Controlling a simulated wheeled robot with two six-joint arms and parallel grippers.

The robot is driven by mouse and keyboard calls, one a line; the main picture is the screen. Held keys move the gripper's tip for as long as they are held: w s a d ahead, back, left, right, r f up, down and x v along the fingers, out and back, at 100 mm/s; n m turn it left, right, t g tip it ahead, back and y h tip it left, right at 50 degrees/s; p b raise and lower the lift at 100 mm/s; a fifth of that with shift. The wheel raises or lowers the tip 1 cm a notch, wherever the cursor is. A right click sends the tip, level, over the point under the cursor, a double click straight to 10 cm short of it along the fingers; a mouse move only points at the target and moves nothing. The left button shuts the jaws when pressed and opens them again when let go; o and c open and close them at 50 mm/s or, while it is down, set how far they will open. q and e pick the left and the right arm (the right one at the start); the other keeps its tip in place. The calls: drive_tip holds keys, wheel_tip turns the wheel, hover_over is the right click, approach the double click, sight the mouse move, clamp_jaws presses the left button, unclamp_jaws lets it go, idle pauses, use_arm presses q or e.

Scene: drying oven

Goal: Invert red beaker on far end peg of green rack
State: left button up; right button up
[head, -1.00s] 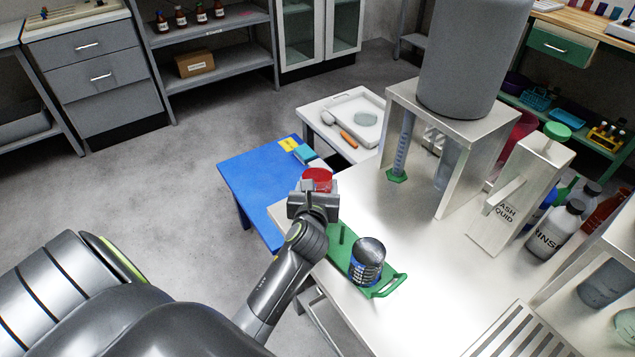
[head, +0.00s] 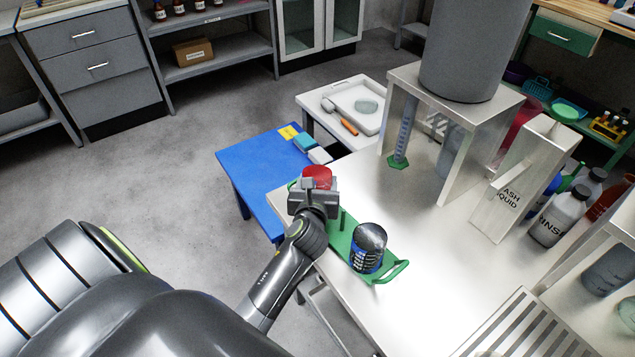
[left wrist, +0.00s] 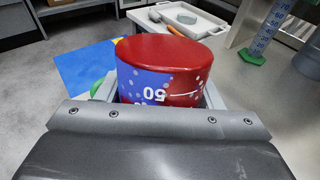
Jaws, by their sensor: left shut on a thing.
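The red beaker (head: 317,174) is upside down, closed base up, in my left gripper (head: 314,196). In the left wrist view the beaker (left wrist: 165,70) sits between the jaws, its printed "50" inverted. The green rack (head: 385,273) lies on the metal table. A bare peg (head: 342,220) stands mid-rack, and another beaker (head: 368,250) with blue markings sits near the rack's near end. The held beaker is over or at the rack's far end; a bit of green (head: 291,184) shows beside it. The far end peg is hidden, and contact cannot be told. My right gripper is out of view.
A blue table (head: 255,180) adjoins beyond, with small boxes (head: 305,143). A metal stand (head: 455,75) with a large grey vessel, a wash-liquid box (head: 520,185) and bottles (head: 560,217) stand to the right. The metal table between rack and stand is clear.

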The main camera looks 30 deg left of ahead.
use_arm(q)
drive_tip(key=shift+f, duration=0.35)
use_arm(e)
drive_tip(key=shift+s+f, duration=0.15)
use_arm(q)
drive_tip(key=o, duration=1.2)
drive_tip(key=shift+c, duration=0.2)
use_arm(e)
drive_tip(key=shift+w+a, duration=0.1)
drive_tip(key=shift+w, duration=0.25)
